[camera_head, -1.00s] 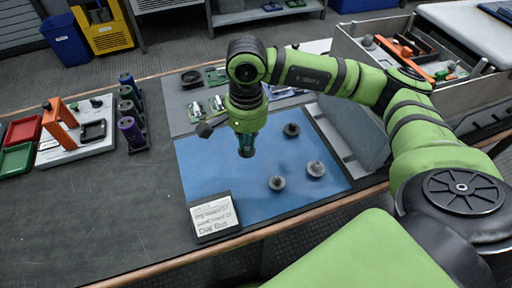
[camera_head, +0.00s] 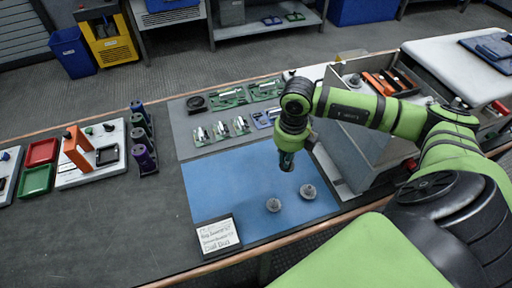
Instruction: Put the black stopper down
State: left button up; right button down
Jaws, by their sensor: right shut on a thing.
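My right gripper (camera_head: 287,162) points down over the blue mat (camera_head: 225,190). Its fingers are shut on the black stopper, which is largely hidden by the fingers, so its exact edge and its height above the mat cannot be told. Two grey stoppers stand on the mat below it: one (camera_head: 273,205) nearer the front and one (camera_head: 308,191) to its right. My left gripper is not in view.
A label card (camera_head: 217,235) stands at the mat's front left corner. Green circuit boards (camera_head: 228,97) and a black round part (camera_head: 196,103) lie behind the mat. A grey bin (camera_head: 352,148) stands at the right. The mat's left part is clear.

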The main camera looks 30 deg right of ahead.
jog(key=shift+s+d+r+m, duration=0.1)
jog(key=shift+d+m, duration=0.4)
jog(key=shift+m, duration=0.3)
jog(key=w+f+b, duration=0.2)
jog(key=w, duration=0.1)
jog(key=w+a+f+b, duration=0.1)
jog(key=w+f+b, duration=0.1)
jog(key=w+b, duration=0.1)
jog(key=w+a+f+b, duration=0.1)
jog(key=w+f+b, duration=0.2)
jog(key=w, duration=0.1)
jog(key=shift+w+a, duration=0.1)
jog(key=shift+w, duration=0.15)
jog(key=shift+w+f, duration=0.1)
jog(key=shift+w, duration=0.35)
notch_tip(320, 180, down, 4)
jog(key=b, duration=0.3)
jog(key=shift+s+f+b, duration=0.1)
jog(key=shift+f+b, duration=0.05)
jog(key=shift+b, duration=0.2)
jog(key=c, duration=1.3)
grip_release()
